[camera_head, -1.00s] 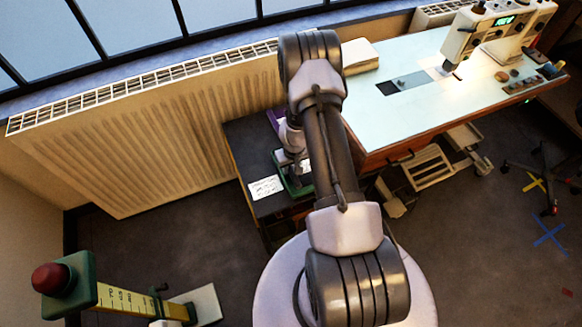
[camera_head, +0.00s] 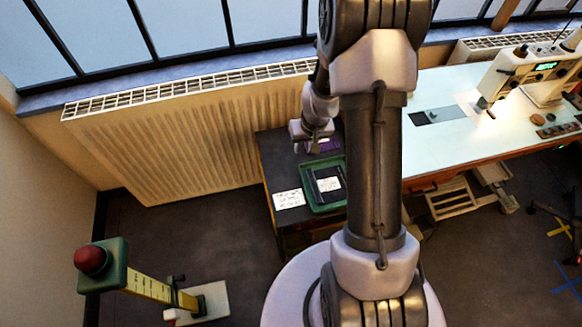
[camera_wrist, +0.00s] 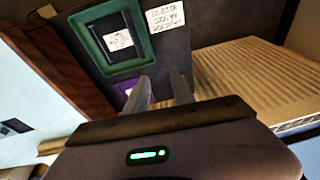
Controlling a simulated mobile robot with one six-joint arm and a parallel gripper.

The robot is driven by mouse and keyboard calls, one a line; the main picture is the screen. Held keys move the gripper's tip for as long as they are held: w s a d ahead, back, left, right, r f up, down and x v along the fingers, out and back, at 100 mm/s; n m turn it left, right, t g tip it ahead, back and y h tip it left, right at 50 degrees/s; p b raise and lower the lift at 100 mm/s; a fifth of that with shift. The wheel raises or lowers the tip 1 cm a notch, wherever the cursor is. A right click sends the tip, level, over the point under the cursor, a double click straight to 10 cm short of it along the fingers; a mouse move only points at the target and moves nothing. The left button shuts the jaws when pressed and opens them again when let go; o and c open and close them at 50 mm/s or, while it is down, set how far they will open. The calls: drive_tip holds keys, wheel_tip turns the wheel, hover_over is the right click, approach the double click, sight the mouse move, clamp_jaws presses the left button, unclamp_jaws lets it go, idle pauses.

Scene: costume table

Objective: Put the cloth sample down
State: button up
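A dark flat square with a white label (camera_head: 329,184) lies in a green tray (camera_head: 309,199) on a dark side table. I cannot tell if it is the cloth sample. In the wrist view, the labelled square (camera_wrist: 118,41) and the tray (camera_wrist: 86,46) are beyond my fingers. A purple piece (camera_head: 325,146) lies behind the tray; in the wrist view it (camera_wrist: 148,88) is partly hidden by my left finger. My gripper (camera_wrist: 160,84) is open, fingers apart, with nothing visibly held. In the head view, my gripper (camera_head: 308,143) is over the table's back part, clear of the tray.
A white written card (camera_head: 289,199) lies left of the tray. A radiator (camera_head: 190,140) stands behind the side table (camera_head: 280,160). A pale worktable (camera_head: 440,140) with a sewing machine (camera_head: 520,75) is at the right. A post with a red button (camera_head: 92,260) stands at front left.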

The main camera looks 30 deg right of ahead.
drive_tip(key=s+a+r+t, duration=0.1)
drive_tip(key=s+a+r, duration=0.2)
drive_tip(key=a+r, duration=0.35)
drive_tip(key=s+a+r+y, duration=0.1)
drive_tip(key=s+a+r, duration=0.15)
drive_tip(key=r, duration=0.65)
drive_tip(key=s+a+r+t, duration=0.1)
drive_tip(key=s+a+r, duration=0.1)
drive_tip(key=a+r, duration=0.45)
drive_tip(key=s+a+r, duration=0.2)
drive_tip(key=s+r, duration=0.1)
drive_tip(key=s, duration=0.3)
drive_tip(key=s+a+r+m+t+y, duration=0.1)
drive_tip(key=s+a+r, duration=0.1)
drive_tip(key=s+r, duration=0.2)
drive_tip(key=s, duration=0.3)
drive_tip(key=shift+a+r, duration=0.15)
drive_tip(key=shift+a, duration=0.1)
drive_tip(key=shift+s, duration=0.1)
